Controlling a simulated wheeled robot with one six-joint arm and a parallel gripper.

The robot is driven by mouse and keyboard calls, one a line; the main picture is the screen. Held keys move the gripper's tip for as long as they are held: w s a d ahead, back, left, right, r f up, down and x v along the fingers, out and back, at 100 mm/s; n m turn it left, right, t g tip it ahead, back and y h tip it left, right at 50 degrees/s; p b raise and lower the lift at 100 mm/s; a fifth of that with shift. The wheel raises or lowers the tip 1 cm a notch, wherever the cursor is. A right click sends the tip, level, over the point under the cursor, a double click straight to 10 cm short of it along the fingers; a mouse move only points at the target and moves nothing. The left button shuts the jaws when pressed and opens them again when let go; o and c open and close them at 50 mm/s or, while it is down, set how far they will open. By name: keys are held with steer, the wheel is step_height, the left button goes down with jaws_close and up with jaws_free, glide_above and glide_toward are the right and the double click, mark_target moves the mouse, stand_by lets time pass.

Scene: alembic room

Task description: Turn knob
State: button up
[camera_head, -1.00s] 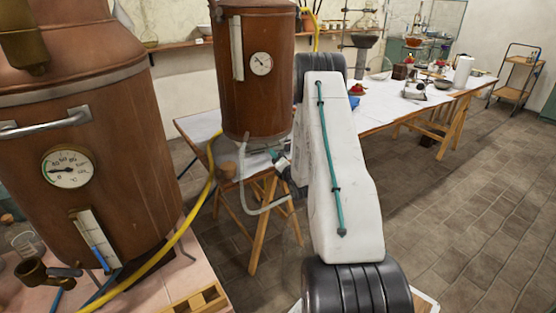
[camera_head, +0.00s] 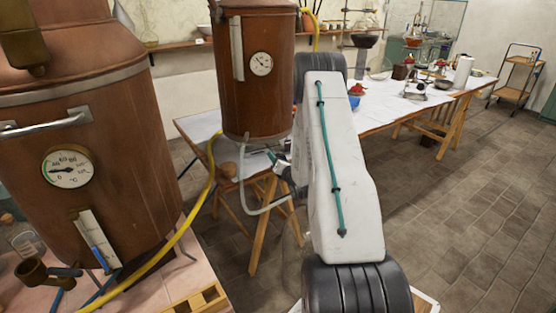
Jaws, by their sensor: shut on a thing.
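A brown copper vessel (camera_head: 255,75) with a round dial stands on the white-topped table, beside my arm. My gripper (camera_head: 276,161) is small in view, low at this vessel's right side and partly hidden behind my white arm. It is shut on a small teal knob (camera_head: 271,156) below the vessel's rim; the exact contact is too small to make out. A nearer, larger copper vessel (camera_head: 120,150) stands at the left. It has a dial (camera_head: 68,168) and a brass tap (camera_head: 33,272) with a grey-blue handle.
A yellow hose (camera_head: 187,233) runs from the near vessel toward the far one. A pale hose (camera_head: 262,208) loops below my gripper. The white-topped table (camera_head: 384,116) holds glassware and bowls. A wooden trolley (camera_head: 518,72) stands at the back right. The tiled floor at right is clear.

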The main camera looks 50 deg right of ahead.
steer(key=shift+a+f, duration=0.1)
steer(key=o, duration=1)
steer(key=v, duration=0.7)
steer(key=shift+s+a, duration=0.15)
steer(key=shift+s, duration=0.25)
